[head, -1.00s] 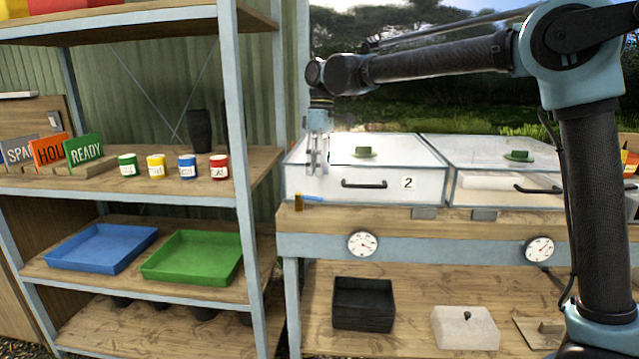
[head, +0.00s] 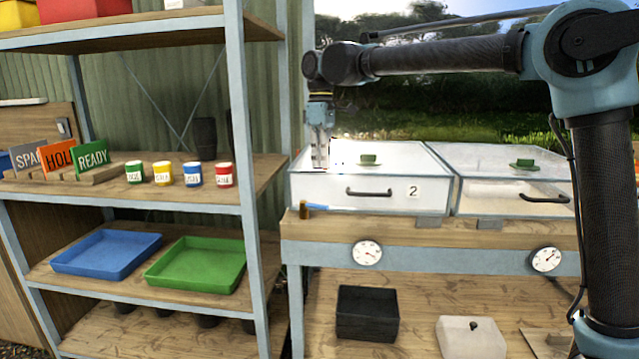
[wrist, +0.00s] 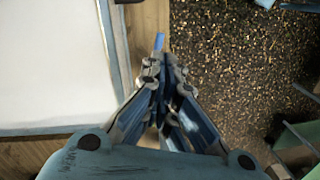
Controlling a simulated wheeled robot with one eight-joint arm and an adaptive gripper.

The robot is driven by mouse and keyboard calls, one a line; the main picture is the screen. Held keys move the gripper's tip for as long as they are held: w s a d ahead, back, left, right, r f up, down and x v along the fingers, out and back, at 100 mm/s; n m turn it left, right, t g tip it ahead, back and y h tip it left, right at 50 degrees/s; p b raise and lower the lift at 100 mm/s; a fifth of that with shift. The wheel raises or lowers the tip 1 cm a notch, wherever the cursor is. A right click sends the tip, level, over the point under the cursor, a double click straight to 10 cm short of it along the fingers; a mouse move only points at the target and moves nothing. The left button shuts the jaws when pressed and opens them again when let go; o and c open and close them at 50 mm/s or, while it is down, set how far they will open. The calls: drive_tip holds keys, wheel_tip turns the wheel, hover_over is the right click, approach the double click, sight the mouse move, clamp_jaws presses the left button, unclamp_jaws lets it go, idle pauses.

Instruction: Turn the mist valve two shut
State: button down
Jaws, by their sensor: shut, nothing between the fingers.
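The mist valve at box two is a small brass-coloured body (head: 303,209) with a blue lever (head: 317,206), on the bench's front edge left of the box marked 2. In the head view the lever points right, roughly along the bench edge. In the wrist view a blue piece (wrist: 159,41), likely the lever's end, shows just past my fingertips; the valve body is hidden there. My gripper (head: 320,166) points down, shut and empty, above the valve and apart from it in the head view. It also shows shut in the wrist view (wrist: 163,75).
The clear-topped box marked 2 (head: 400,196) stands right behind the valve, with a black handle (head: 369,192) and a green lid knob (head: 369,160). A shelf post (head: 237,120) rises to the left. A dial (head: 367,253) is on the bench front below.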

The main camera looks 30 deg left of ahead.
drive_tip(key=s+t, duration=0.4)
drive_tip(key=s, duration=0.2)
drive_tip(key=t+y, duration=0.2)
drive_tip(key=t, duration=0.2)
approach(315, 205)
drive_tip(key=x, duration=0.7)
drive_tip(key=shift+r, duration=0.1)
